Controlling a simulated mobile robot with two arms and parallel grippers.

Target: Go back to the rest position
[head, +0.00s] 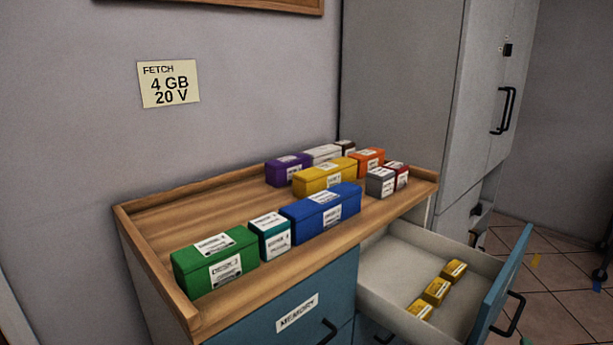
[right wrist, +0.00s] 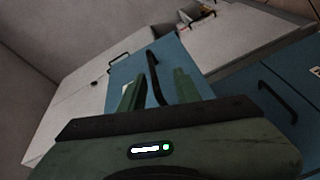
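My right gripper (right wrist: 158,76) shows in the right wrist view, its two green fingers apart with nothing clamped between them. The black handle (right wrist: 152,72) of a blue drawer front shows in the gap between the fingers. I cannot tell how far the handle is from them. In the head view the drawer (head: 385,277) at the right of the cabinet stands pulled out, with small yellow boxes (head: 436,291) inside.
The wooden cabinet top (head: 185,215) carries several boxes, including green (head: 215,262), blue (head: 320,212) and yellow (head: 325,177) ones. A closed drawer marked MEMORY (head: 297,312) is below. A grey tall cabinet (head: 400,90) stands behind. Tiled floor (head: 560,285) is at the right.

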